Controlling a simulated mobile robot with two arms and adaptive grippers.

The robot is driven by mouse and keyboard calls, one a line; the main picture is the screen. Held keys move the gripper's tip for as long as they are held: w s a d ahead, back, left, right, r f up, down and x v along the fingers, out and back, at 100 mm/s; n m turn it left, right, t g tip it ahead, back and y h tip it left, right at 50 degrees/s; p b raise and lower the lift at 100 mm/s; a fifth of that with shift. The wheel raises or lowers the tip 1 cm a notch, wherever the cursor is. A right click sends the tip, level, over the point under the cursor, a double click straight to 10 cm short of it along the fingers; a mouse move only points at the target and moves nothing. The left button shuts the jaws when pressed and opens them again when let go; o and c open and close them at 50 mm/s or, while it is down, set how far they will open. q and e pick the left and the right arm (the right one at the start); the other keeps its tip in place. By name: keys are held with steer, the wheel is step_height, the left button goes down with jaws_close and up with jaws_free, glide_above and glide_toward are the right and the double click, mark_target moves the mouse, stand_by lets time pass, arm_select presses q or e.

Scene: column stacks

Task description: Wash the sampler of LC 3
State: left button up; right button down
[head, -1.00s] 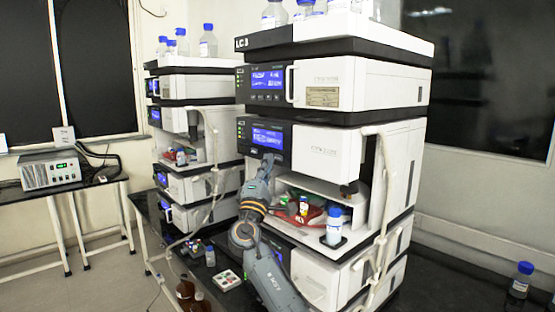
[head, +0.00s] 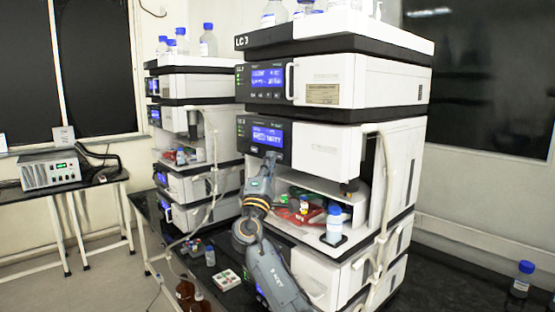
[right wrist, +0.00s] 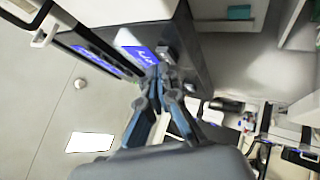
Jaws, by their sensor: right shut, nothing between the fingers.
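The LC 3 stack stands in the middle of the head view, with its "LC 3" label on the top tray (head: 345,37). Its second module, the sampler (head: 330,141), has a dark front panel with a lit blue display (head: 267,135) and an open bay below. My right gripper (head: 269,160) is shut and empty, pointing up at the panel just below this display. In the right wrist view its fingertips (right wrist: 164,72) are close to the panel beside a blue display (right wrist: 141,54); contact cannot be told. My left gripper is not in view.
A blue-capped bottle (head: 334,226) and small vials stand in the open bay. A tube (head: 385,200) hangs down the stack's front. A second stack (head: 190,88) stands left. Brown bottles (head: 186,288) and a vial tray (head: 227,279) are on the dark bench.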

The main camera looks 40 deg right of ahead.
steer(key=shift+d+b, duration=0.3)
steer(key=shift+d, duration=0.1)
stand_by(0.7)
steer(key=shift+a, duration=0.1)
steer(key=shift+s+a, duration=0.1)
steer(key=shift+a, duration=0.65)
steer(key=a+b, duration=0.1)
steer(key=a, duration=0.4)
steer(key=shift+s, duration=0.2)
stand_by(0.8)
